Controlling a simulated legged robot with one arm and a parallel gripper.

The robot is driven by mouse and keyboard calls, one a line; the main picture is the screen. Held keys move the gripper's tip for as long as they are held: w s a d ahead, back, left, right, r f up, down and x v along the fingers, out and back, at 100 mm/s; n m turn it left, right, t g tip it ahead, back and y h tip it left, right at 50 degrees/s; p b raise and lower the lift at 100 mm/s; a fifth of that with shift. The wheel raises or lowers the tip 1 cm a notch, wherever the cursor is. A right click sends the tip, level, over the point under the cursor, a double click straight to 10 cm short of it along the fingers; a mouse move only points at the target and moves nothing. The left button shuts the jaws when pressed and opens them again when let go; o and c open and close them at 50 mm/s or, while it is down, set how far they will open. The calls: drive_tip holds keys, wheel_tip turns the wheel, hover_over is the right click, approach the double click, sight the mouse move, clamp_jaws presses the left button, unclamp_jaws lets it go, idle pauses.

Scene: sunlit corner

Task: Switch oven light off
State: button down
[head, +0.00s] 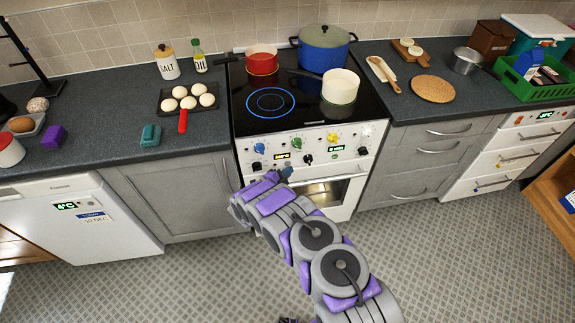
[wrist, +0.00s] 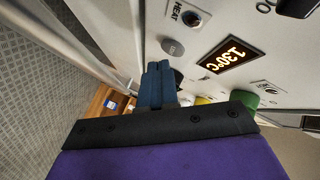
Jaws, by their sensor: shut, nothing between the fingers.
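The white oven (head: 345,145) stands in the counter run under a black hob. Its front panel has several coloured and black knobs and two lit displays. The oven window (head: 322,190) shows a pale, warm glow inside, partly hidden by my arm. My gripper (head: 285,172) is shut and empty, in front of the panel's lower left. In the wrist view my blue fingers (wrist: 157,82) are together, just below a round grey button (wrist: 172,47). Contact cannot be told. Near that button are a black HEAT knob (wrist: 191,18) and a display (wrist: 231,55) reading 130°C. No light switch label is readable.
A red pot (head: 262,62), a blue pot (head: 323,50) and a cream pot (head: 340,88) stand on the hob. The oven door handle (head: 338,179) juts out below the panel. The patterned floor in front is clear.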

idle(0.3)
drive_tip(key=shift+w+a+r, duration=0.1)
drive_tip(key=shift+w, duration=0.25)
drive_tip(key=shift+w, duration=0.15)
idle(0.4)
drive_tip(key=shift+p, duration=0.4)
drive_tip(key=shift+s+r+p, duration=0.1)
drive_tip(key=shift+s+p, duration=0.3)
drive_tip(key=shift+p, duration=0.05)
drive_tip(key=shift+s, duration=0.2)
